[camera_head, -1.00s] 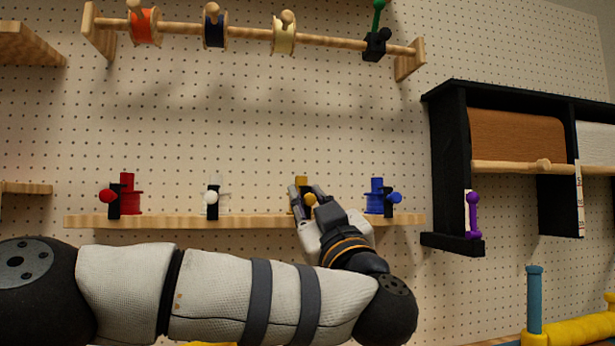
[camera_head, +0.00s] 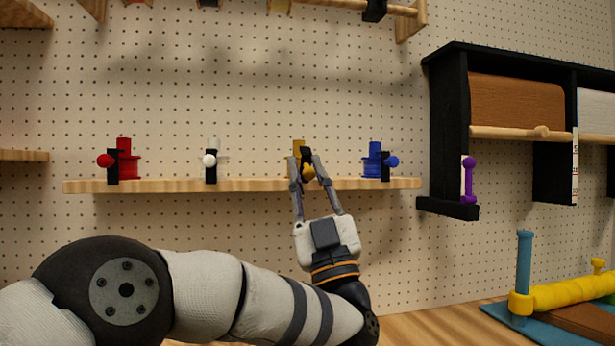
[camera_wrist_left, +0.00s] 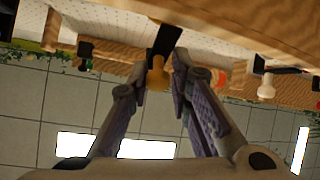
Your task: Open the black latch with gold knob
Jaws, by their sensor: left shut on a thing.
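The black latch (camera_head: 305,152) with the gold knob (camera_head: 308,171) stands in front of a yellow spool (camera_head: 297,146) on the wooden shelf (camera_head: 240,186). My left gripper (camera_head: 307,163) reaches up from below, its two fingers on either side of the knob, and is shut on it. In the left wrist view the gold knob (camera_wrist_left: 158,76) shows between the fingertips, with the black latch (camera_wrist_left: 166,40) behind it. The fingers partly hide the latch and spool in the head view. My right gripper is not in view.
On the same shelf are a red spool (camera_head: 127,160) with a red-knobbed latch, a white-knobbed latch (camera_head: 209,161) and a blue spool (camera_head: 372,160) with a blue-knobbed latch. A black rack (camera_head: 440,130) with paper rolls hangs at right. A yellow-and-blue fixture (camera_head: 523,275) stands at lower right.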

